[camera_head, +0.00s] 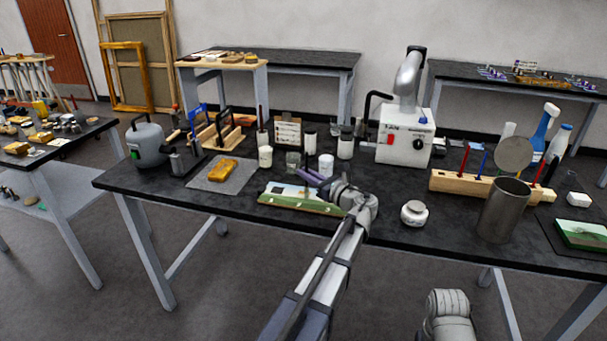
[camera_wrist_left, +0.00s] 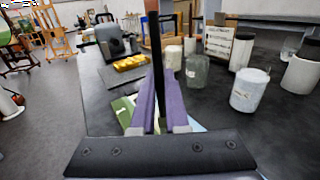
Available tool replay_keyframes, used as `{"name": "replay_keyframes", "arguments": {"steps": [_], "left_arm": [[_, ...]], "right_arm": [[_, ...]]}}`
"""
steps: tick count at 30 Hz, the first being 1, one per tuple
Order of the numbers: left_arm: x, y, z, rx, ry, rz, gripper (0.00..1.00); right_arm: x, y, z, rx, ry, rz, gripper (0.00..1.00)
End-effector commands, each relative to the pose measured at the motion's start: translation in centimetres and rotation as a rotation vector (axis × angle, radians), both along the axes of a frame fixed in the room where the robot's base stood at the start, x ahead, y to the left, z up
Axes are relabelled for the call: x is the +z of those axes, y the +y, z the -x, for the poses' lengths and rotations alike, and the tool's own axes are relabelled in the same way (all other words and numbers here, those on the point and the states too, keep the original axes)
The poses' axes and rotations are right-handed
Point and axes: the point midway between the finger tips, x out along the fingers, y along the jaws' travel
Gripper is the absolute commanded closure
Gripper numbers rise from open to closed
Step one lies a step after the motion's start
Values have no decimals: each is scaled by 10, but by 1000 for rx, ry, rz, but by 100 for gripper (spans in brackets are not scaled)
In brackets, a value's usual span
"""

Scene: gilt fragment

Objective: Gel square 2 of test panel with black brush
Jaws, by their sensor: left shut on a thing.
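My left gripper (camera_head: 312,177) is over the back edge of a painted landscape panel (camera_head: 285,196) at the table's front. In the left wrist view its purple fingers (camera_wrist_left: 164,85) are shut on a thin dark stick, the black brush (camera_wrist_left: 155,45), which stands roughly upright between them. The brush's tip is hidden, so I cannot tell whether it touches anything. A green part of the panel (camera_wrist_left: 124,106) shows beside the fingers. No numbered squares can be made out on it. My right gripper is out of view.
Behind the panel stand a glass jar (camera_head: 293,161), a white jar (camera_head: 326,165) and a gilt piece (camera_head: 223,170) on a grey mat.

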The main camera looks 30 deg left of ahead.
Motion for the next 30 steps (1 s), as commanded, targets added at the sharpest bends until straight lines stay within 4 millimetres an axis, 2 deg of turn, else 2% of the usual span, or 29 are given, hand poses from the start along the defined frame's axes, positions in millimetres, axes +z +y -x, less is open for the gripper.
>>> {"name": "replay_keyframes", "arguments": {"steps": [7,18,30], "left_arm": [[0,5,1,0,0,0,100],[0,24,6,1,0,-1,100],[2,26,6,0,0,-1,100]], "right_arm": [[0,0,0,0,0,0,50],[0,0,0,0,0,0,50],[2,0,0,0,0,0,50]]}}
